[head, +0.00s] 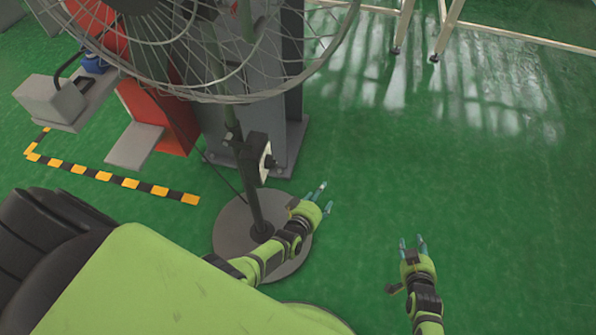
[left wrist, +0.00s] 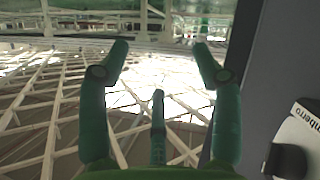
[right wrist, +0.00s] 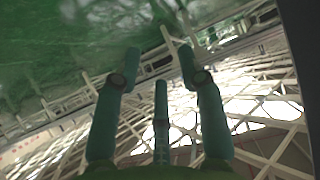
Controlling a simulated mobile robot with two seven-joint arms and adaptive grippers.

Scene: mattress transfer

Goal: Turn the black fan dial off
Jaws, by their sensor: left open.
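The fan's control box (head: 258,158) is on the pole, with a pale front face turned to the right. In the left wrist view, a white label plate (left wrist: 300,130) with dark lettering and the black dial (left wrist: 287,161) are at the lower right edge, partly cut off. My left gripper (head: 325,196) is open and empty, just right of and below the box, apart from the dial. Its spread fingers also show in the left wrist view (left wrist: 160,65). My right gripper (head: 412,243) is open and empty, farther right over the floor; its fingers show in the right wrist view (right wrist: 160,70).
The fan's wire cage (head: 240,95) is above the box, and its round grey base (head: 228,228) is on the green floor. A grey column (head: 290,110) and red machine (head: 165,120) stand behind. Striped floor tape (head: 115,180) is at left. The floor at right is clear.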

